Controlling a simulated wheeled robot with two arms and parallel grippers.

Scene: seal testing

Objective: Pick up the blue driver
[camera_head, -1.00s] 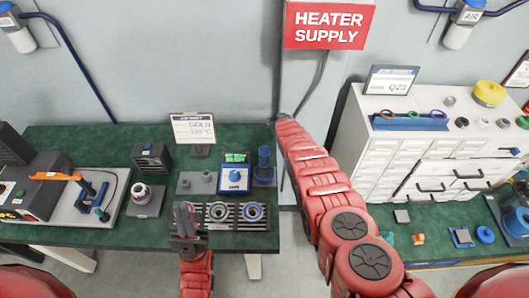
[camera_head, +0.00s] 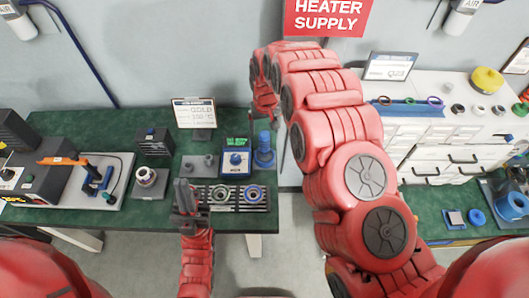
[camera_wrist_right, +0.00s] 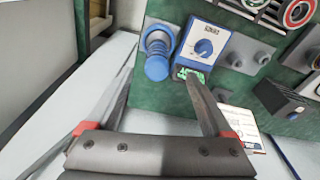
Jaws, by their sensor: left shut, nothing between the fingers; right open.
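The blue driver (camera_head: 264,152) stands upright on the green bench, right of the blue-and-white dial box. It also shows in the right wrist view (camera_wrist_right: 157,62), with a wide round end and a ribbed shaft. My right gripper (camera_head: 272,122) hangs just behind and above the driver. In the right wrist view its two fingers (camera_wrist_right: 160,78) are spread wide, with the driver beyond and between their tips, not gripped. My left gripper (camera_head: 183,187) is shut and empty, in front of the bench's slotted rack.
The dial box (camera_head: 235,163) stands close beside the driver. The slotted rack (camera_head: 218,207) with two ring parts lies in front. A sign (camera_head: 194,112) stands behind to the left. A white drawer cabinet (camera_head: 430,130) stands to the right of the bench.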

